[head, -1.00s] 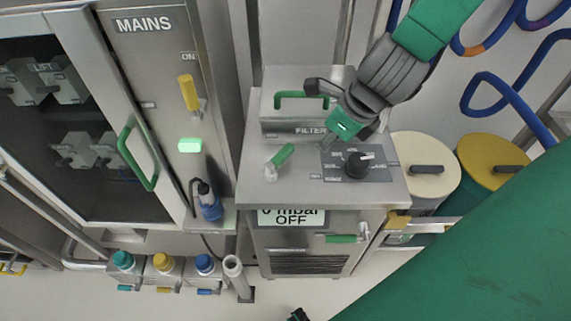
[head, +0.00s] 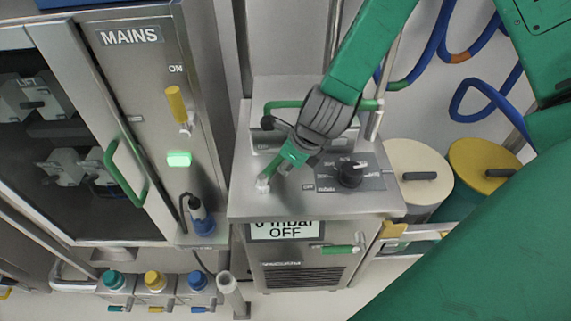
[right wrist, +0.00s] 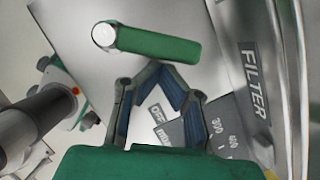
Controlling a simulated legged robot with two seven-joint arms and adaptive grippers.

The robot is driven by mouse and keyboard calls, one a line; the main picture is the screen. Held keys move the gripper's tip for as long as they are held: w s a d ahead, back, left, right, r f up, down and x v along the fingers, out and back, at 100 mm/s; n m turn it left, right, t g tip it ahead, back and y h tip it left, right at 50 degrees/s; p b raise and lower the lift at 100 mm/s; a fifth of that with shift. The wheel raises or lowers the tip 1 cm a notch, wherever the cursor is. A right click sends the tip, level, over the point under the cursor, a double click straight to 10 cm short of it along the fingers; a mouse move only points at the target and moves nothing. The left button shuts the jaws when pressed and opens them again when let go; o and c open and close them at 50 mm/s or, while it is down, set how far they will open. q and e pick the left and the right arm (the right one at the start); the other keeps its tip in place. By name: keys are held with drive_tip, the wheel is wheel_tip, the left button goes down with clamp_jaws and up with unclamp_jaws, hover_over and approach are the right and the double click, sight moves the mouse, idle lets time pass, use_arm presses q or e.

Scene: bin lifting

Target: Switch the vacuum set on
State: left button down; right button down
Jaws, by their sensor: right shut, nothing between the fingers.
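The vacuum set (head: 240,200) is a steel cabinet whose display (head: 286,230) reads "0 mbar OFF". On its top left is a green lever (head: 269,173) with a pale metal pivot, partly covered by my right gripper (head: 284,166) in the head view. The lever shows fully in the right wrist view (right wrist: 160,43), just beyond the fingertips; I cannot tell whether they touch it. My right gripper is shut and empty. The word OFF is printed on the plate near the fingers. A black dial (head: 350,174) sits right of the gripper. My left gripper is out of view.
A filter box with a green handle (head: 284,104) stands behind the lever, partly hidden by my right arm. The mains cabinet (head: 150,80), with a yellow lever (head: 175,104), is to the left. White (head: 408,160) and yellow (head: 483,160) drums stand right.

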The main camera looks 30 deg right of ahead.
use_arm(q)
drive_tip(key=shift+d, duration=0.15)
use_arm(e)
drive_tip(key=shift+w+d+f, duration=0.1)
drive_tip(key=shift+d, duration=0.1)
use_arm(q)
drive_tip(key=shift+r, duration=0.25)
use_arm(e)
drive_tip(key=shift+w, duration=0.1)
